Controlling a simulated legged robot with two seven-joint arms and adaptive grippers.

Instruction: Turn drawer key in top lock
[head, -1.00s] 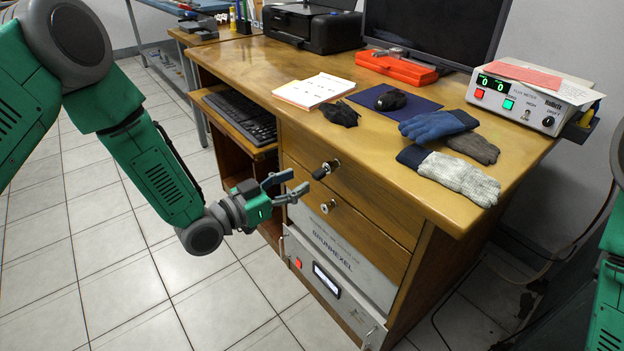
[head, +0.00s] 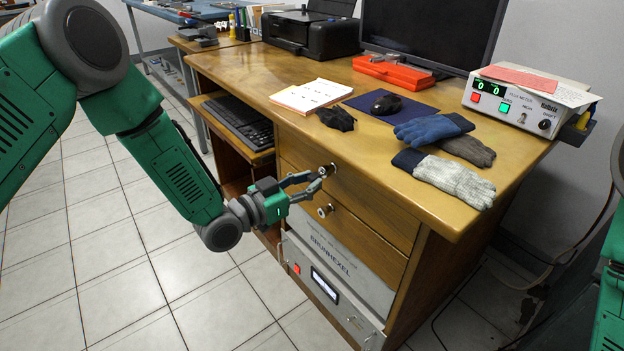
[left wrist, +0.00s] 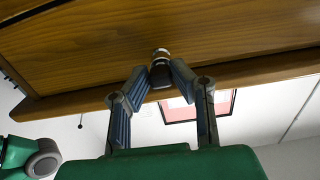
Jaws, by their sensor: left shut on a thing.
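The desk's top drawer (head: 350,197) has a round metal lock (head: 332,168) in its front. The drawer key (left wrist: 161,75) sticks out of this lock, with a dark head. My left gripper (head: 318,178) is at the top lock, its fingers closed on the key's head. In the left wrist view the fingers (left wrist: 160,82) pinch the key's head from both sides, and the metal collar of the lock shows beyond it. In the head view the fingers mostly hide the key. My right gripper is not in view.
A second lock (head: 326,211) sits on the drawer below, close under my fingers. The keyboard tray (head: 238,125) juts out left of the drawers. Gloves (head: 445,178) lie near the desk's edge. The floor (head: 110,240) to the left is clear.

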